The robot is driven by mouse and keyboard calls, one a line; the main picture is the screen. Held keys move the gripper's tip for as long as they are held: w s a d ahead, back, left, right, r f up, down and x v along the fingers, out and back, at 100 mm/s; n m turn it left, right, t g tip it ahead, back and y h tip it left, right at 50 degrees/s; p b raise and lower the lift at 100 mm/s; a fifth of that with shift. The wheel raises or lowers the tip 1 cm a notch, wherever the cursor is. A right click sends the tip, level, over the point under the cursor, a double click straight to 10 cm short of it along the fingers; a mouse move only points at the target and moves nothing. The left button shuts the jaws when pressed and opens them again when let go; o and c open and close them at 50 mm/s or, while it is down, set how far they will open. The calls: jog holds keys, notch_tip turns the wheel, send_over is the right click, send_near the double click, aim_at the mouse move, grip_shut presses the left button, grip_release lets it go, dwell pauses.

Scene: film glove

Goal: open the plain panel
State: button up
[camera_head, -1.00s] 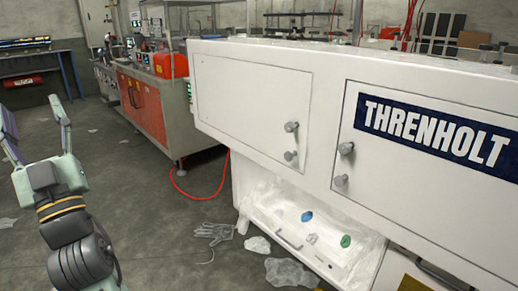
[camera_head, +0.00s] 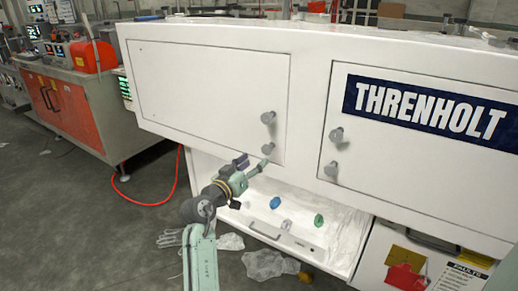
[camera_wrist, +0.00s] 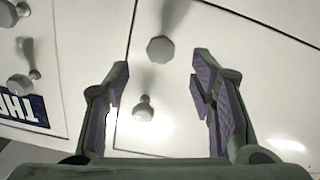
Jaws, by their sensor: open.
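The plain panel (camera_head: 195,90) is the unlabelled white door on the left of the cabinet, and it is shut. Two grey knobs, an upper knob (camera_head: 268,117) and a lower knob (camera_head: 267,148), stand out near its right edge. My gripper (camera_head: 252,163) is just below and left of the lower knob, apart from it. In the wrist view the fingers of my gripper (camera_wrist: 158,75) are spread and empty. The lower knob (camera_wrist: 160,49) lies ahead of the gap between the fingertips, and the upper knob (camera_wrist: 143,108) shows between the fingers.
The THRENHOLT panel (camera_head: 400,170), with two knobs of its own, is on the right. Below is an open drawer (camera_head: 340,235) with blue and green pieces. A red-fronted bench (camera_head: 75,110) stands left.

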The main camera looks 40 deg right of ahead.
aim_at(265, 151)
jog(key=p+x, duration=0.1)
jog(key=x, duration=0.8)
jog(key=shift+p, duration=0.35)
jog(key=shift+c, duration=0.2)
grip_shut()
